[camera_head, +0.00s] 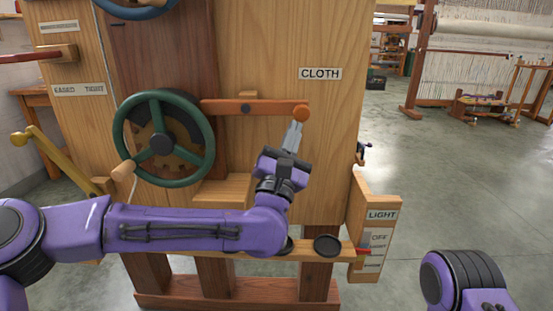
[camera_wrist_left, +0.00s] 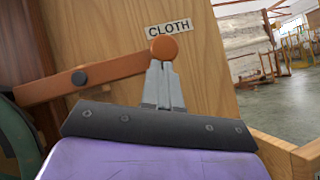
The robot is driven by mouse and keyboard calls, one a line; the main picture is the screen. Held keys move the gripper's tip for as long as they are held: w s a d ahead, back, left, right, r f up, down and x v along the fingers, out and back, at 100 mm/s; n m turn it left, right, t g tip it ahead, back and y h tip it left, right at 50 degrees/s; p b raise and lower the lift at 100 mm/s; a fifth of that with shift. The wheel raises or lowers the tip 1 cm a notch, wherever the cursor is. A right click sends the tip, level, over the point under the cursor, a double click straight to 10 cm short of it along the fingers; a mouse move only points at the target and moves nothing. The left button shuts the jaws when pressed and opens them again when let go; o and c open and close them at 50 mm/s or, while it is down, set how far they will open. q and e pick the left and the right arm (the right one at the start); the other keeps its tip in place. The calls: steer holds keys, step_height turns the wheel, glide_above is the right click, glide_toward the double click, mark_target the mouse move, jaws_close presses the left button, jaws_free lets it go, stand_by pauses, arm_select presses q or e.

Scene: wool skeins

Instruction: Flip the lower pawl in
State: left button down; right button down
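The pawl (camera_head: 270,108) is an orange-brown wooden bar with a round orange knob at its right end. It lies nearly level on the wooden panel, its left end beside the green handwheel (camera_head: 162,180). In the left wrist view the pawl (camera_wrist_left: 115,73) runs from the lower left up to its knob (camera_wrist_left: 164,48). My left gripper (camera_head: 294,128) is just below the knob, pointing up at it. In the left wrist view the fingers of the left gripper (camera_wrist_left: 163,75) are together, with their tips at the knob's lower edge. I cannot tell whether they touch it. My right gripper is out of view.
A CLOTH label (camera_head: 320,74) is above the knob. A small wooden ledge (camera_head: 222,190) juts out below the pawl. A LIGHT box (camera_head: 376,225) stands at the lower right. Open floor (camera_head: 450,190) lies to the right.

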arm_select(q)
steer(key=shift+r, duration=0.35)
steer(key=w+a+f+b+v, duration=0.1)
steer(key=b+v, duration=0.3)
steer(key=v, duration=0.9)
steer(key=shift+w+f, duration=0.45)
steer(key=shift+f, duration=0.2)
steer(key=shift+a, duration=0.15)
